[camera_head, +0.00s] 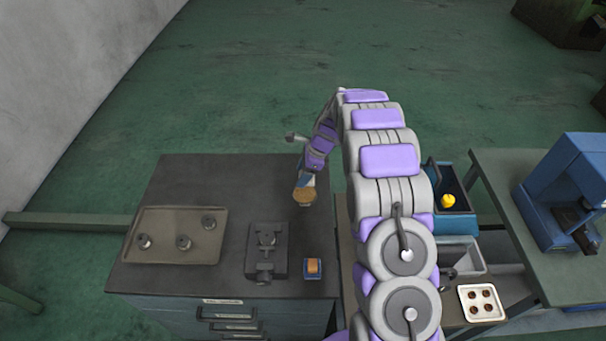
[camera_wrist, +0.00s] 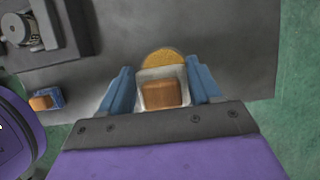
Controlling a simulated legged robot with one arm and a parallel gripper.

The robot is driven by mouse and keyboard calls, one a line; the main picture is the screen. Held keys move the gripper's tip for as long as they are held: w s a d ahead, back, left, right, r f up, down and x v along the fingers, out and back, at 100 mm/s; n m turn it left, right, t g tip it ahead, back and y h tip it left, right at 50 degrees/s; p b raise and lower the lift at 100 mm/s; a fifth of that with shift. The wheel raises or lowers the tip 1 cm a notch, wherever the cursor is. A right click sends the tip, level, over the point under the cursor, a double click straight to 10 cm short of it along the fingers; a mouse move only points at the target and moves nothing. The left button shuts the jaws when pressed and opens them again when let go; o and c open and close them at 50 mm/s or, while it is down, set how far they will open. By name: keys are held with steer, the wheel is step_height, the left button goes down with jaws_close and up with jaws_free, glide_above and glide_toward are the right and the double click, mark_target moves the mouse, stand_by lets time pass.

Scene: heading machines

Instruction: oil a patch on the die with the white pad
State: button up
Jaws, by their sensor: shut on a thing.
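My gripper (camera_wrist: 163,78) has its two blue fingers shut on the white pad (camera_wrist: 149,99), which has a brown block on its top. In the wrist view a round golden-tan disc or dish (camera_wrist: 161,56) shows just beyond the pad and is partly covered by it. In the head view my gripper (camera_head: 308,181) is at this tan round thing (camera_head: 303,194), at the right of the dark table. I cannot tell whether the pad touches it. A dark block-like fixture (camera_head: 266,250), perhaps holding the die, stands left of it and nearer. The patch cannot be made out.
A blue pad with a brown block (camera_head: 313,267) lies near the table's front edge. A tray (camera_head: 160,250) with several round metal parts is at left. At right are a blue bin (camera_head: 439,221) with a yellow thing, a white tray (camera_head: 496,317) and a blue machine (camera_head: 560,205).

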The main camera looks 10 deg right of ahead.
steer(key=shift+w+d+f, duration=0.1)
steer(key=shift+d+f, duration=0.1)
steer(key=shift+d, duration=0.25)
steer(key=a+f+b, duration=0.2)
steer(key=f+b, duration=0.1)
steer(key=shift+a+f, duration=0.3)
steer(key=shift+a, duration=0.1)
steer(key=shift+d+f+b, duration=0.95)
steer(key=shift+d+f, duration=0.15)
steer(key=shift+d, duration=0.15)
steer(key=shift+a, duration=1.1)
steer(key=shift+d, duration=0.95)
steer(key=shift+a+f, duration=0.25)
steer(key=shift+a, duration=0.55)
steer(key=shift+d+f, duration=0.15)
steer(key=shift+d, duration=0.5)
steer(key=shift+a, duration=0.5)
